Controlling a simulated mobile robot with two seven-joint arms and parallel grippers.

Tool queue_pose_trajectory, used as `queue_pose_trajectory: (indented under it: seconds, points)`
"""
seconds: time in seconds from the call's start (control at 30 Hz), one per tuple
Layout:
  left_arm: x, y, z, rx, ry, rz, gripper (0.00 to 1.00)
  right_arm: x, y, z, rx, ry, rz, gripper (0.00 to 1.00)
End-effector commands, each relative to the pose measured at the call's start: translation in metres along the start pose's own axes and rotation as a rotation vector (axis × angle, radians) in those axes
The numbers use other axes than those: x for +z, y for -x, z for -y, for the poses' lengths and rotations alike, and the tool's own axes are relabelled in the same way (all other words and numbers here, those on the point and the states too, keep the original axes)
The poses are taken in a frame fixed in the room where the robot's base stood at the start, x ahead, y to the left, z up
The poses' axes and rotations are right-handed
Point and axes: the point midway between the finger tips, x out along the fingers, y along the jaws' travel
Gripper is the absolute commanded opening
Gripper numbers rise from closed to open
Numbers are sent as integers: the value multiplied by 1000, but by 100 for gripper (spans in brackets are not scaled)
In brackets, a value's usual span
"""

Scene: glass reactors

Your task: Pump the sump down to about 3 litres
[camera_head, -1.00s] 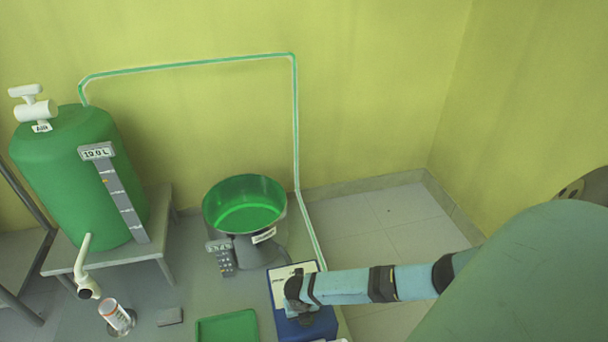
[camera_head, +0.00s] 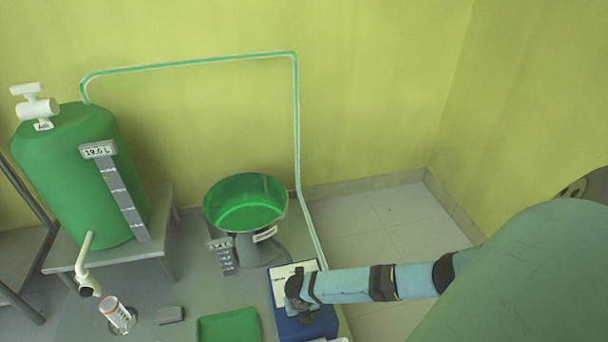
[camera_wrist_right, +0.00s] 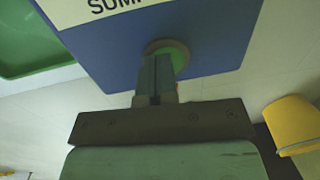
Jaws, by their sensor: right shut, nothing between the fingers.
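The sump (camera_head: 246,203) is a green-tinted bowl with green liquid in its bottom, in the head view's middle. Its small level display (camera_head: 221,246) is too blurred to read surely. The blue pump box (camera_head: 290,325) stands in front of it; the wrist view shows it (camera_wrist_right: 215,55) with a label starting "SUM". My right gripper (camera_wrist_right: 156,62) is shut and empty, its fingertips at the round green button (camera_wrist_right: 178,50) on the box and seemingly touching it. The head view shows this gripper (camera_head: 302,312) over the box. My left gripper is not in view.
A green tank (camera_head: 70,175) on a grey stand shows about 19.0 L. A green hose (camera_head: 296,130) runs along the wall from the tank down behind the box.

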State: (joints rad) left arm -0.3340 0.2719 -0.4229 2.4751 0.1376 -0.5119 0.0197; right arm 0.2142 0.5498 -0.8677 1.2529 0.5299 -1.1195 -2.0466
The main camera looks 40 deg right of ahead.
Motion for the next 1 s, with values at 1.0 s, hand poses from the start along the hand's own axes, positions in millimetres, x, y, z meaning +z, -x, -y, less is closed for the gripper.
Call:
queue_pose_trajectory:
  seconds: [1.0]
  points:
    - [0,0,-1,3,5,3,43,-11,-8,6,-14,3,-14,0]
